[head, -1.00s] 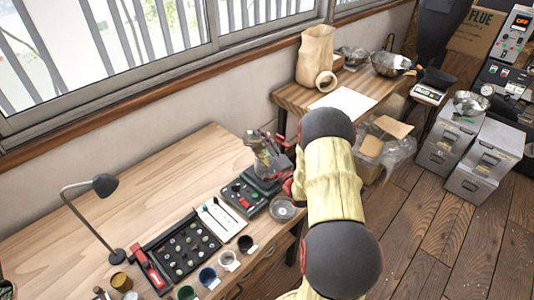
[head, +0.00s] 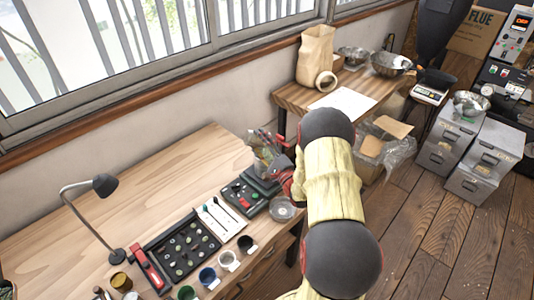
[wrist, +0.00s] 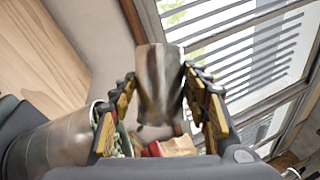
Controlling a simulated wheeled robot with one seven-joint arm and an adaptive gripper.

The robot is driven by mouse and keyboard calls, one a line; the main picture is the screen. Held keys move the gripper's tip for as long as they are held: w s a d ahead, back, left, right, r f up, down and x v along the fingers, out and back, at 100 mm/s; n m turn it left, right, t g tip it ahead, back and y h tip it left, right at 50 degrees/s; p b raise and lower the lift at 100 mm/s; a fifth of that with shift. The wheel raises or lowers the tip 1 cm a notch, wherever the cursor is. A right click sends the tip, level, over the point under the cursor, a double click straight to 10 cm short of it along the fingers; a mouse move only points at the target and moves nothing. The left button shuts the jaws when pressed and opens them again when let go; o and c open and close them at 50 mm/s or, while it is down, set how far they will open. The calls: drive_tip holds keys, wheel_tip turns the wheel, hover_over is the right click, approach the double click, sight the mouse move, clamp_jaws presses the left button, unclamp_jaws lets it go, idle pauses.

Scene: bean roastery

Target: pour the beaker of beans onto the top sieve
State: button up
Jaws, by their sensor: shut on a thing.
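My gripper (wrist: 160,88) is shut on a shiny, see-through or metallic beaker (wrist: 158,80), its fingers on either side of it. The picture is rolled, with the window to the right, so the beaker lies tipped well over. A grey metal cylinder, apparently the sieve stack (wrist: 62,143), stands close by at the lower left. Greenish beans show at its open top, partly hidden by a finger. Whether beans remain in the beaker I cannot tell. In the head view my gripper (head: 283,150) is small and partly hidden by my arm, over the bench's right end.
The wooden bench (head: 165,185) holds a lamp (head: 103,185), a black tray of samples (head: 183,248), several cups, a dark device with buttons (head: 243,195) and a small round dish (head: 282,210). A second table (head: 292,95) with a paper bag (head: 315,55) stands behind.

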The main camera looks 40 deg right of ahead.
drive_tip(key=shift+m, duration=0.3)
idle(0.4)
drive_tip(key=shift+s+d+f+m+t+h+b, duration=0.1)
drive_tip(key=shift+d+f+m+t+h+b, duration=0.25)
drive_tip(key=shift+m, duration=0.25)
idle(0.5)
